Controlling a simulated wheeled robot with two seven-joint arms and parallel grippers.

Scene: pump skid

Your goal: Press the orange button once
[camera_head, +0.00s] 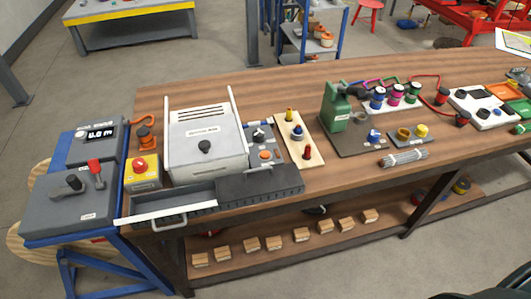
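A round orange button (265,154) shows on a small grey control panel (253,136) just right of the white machine. A dark knob (258,134) sits behind it on the same panel. It is too small to tell whether the button is pressed in or up. A red mushroom button (140,164) stands on a yellow box (142,177) to the left of the machine. An orange object (146,138) with an orange cord lies behind that box. Neither of my grippers is in view, and nothing touches the orange button.
The white machine (205,148) and a dark open drawer (180,205) border the panel. A board with colored knobs (299,139) stands to its right, then a green pump (338,108). A grey lever console (70,196) is at left. The table's back middle is clear.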

